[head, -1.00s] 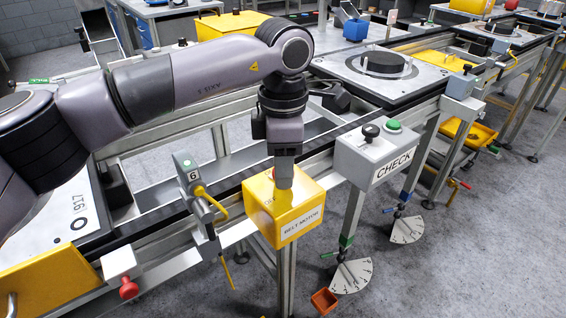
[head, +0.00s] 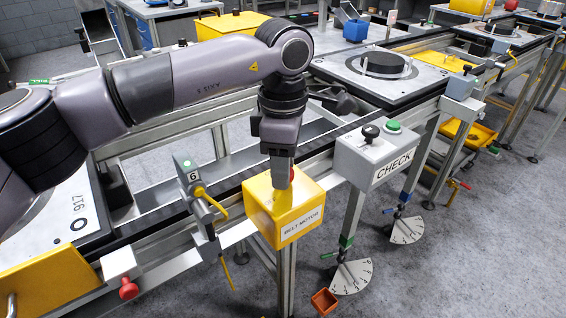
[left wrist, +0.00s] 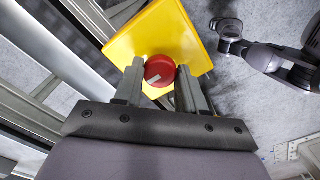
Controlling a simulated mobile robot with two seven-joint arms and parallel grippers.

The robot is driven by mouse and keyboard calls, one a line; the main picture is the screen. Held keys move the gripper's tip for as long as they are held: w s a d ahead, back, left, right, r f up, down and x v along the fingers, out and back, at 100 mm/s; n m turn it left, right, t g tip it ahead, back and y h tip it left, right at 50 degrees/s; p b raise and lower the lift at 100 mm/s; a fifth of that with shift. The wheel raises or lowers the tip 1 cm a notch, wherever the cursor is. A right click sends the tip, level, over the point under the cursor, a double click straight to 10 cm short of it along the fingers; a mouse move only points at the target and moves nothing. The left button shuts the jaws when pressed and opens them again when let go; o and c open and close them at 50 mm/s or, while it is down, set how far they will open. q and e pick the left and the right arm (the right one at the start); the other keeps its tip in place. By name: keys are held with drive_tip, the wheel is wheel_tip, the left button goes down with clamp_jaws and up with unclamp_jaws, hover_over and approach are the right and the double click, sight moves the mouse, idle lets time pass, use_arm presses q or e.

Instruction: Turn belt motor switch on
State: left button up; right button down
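The yellow box labelled BELT MOTOR (head: 302,226) is mounted on the conveyor's front rail in the head view. It also fills the top middle of the left wrist view (left wrist: 135,42). A round red knob (left wrist: 159,70) with a pale mark sits on its face. My left gripper (head: 280,180) points down at the top of the box. In the left wrist view its two fingers (left wrist: 160,88) stand on either side of the knob. I cannot tell whether they press on it. In the head view the gripper hides most of the knob.
A grey CHECK box (head: 375,160) with a black knob and a green button stands right of the yellow box. A grey post labelled 6 (head: 192,177) with a yellow lever is on its left. A red knob (head: 128,288) is at lower left.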

use_arm(q)
drive_tip(key=o, duration=0.4)
drive_tip(key=shift+r, duration=3.65)
